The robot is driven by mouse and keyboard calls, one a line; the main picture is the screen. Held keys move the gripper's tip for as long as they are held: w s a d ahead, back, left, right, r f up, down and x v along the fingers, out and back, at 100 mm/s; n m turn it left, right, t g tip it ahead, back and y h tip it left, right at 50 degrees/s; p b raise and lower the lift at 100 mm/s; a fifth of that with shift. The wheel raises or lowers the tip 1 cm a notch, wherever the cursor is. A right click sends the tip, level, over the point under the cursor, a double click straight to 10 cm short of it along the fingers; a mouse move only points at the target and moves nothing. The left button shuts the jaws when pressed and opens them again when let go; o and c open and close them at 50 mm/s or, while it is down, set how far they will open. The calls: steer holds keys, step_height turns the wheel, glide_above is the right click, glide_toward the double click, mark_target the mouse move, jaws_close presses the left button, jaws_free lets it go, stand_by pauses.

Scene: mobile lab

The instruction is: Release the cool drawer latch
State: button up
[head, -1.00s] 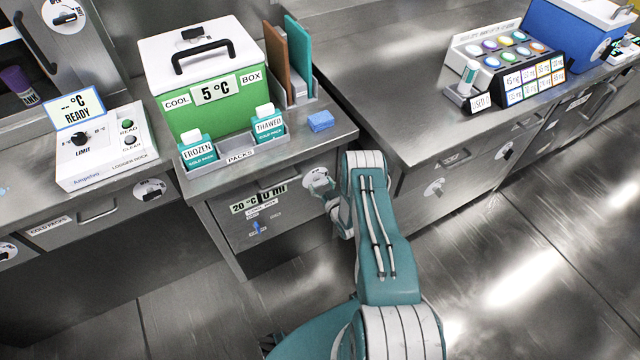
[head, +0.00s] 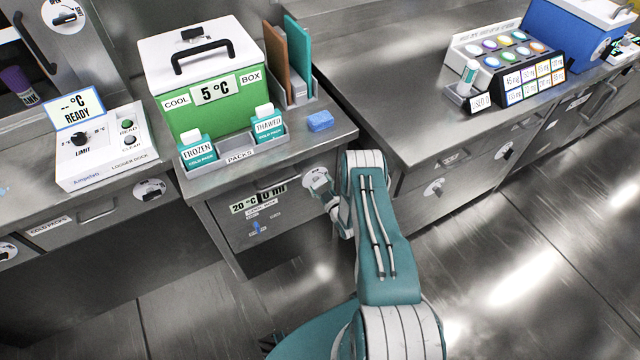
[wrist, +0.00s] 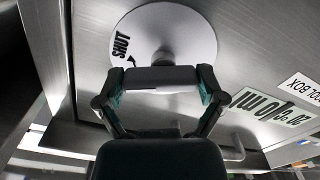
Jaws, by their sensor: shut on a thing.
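The cool drawer (head: 285,215) is the grey front below the counter with the "20 °C 0 ml" label. Its latch disc (head: 315,179) is white and sits at the drawer's upper right. In the wrist view the latch disc (wrist: 165,28) carries the word "SHUT" with a small arrow at its lower left. A dark latch bar (wrist: 162,77) stands out from the disc and lies nearly level in this view. My gripper (wrist: 160,88) is shut on the bar, with one finger at each end. In the head view my arm hides most of the gripper.
The green cool box (head: 212,95) stands on the counter above, beside the cold pack tray (head: 240,155) and a blue block (head: 320,121). A drawer handle (wrist: 235,148) shows near the latch. Another counter (head: 420,110) stands close at right. Open floor lies at lower right.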

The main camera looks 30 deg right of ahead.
steer(key=n, duration=0.6)
steer(key=shift+a, duration=0.15)
steer(key=n, duration=0.4)
steer(key=shift+a+n, duration=0.1)
steer(key=shift+n, duration=0.2)
steer(key=shift+a+f+n, duration=0.1)
steer(key=shift+n, duration=1)
steer(key=shift+s, duration=0.1)
steer(key=o, duration=0.8)
steer(key=s, duration=1.1)
steer(key=shift+s+d, duration=0.25)
steer(key=shift+s, duration=0.15)
